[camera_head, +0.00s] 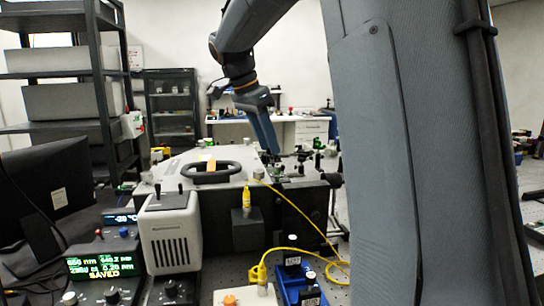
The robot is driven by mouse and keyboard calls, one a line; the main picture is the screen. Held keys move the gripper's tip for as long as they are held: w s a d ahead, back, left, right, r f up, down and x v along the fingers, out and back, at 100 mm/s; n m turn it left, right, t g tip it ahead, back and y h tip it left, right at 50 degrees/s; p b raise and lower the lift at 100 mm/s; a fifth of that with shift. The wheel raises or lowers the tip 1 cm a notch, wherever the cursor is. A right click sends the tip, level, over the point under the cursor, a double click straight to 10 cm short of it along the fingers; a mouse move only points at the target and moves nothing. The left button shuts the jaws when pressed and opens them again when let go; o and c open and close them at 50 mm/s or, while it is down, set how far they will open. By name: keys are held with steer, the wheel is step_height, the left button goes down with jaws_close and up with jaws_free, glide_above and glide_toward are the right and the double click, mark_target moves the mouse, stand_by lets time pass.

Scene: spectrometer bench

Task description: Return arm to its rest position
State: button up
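My arm reaches in from the top of the head view, bends at its elbow and points down. My gripper (268,150) hangs at the centre, in front of the back bench and above the far end of the spectrometer. Its long grey-blue fingers point down and slightly right. From this angle I cannot tell whether they are open or shut, and I see nothing clearly held between them. The fingertips overlap in the picture with small optical mounts (300,158), and I cannot tell whether they touch.
A spectrometer housing (182,168) with a black handle fills the middle. A grey boxy device (172,236), a lit readout panel (104,264) and a dark monitor (50,195) stand left. A yellow cable (310,228) loops near a blue tray (291,277). Shelves (95,60) stand at back left.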

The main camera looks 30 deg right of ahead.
steer(key=shift+a+r, duration=0.25)
steer(key=shift+r, duration=0.4)
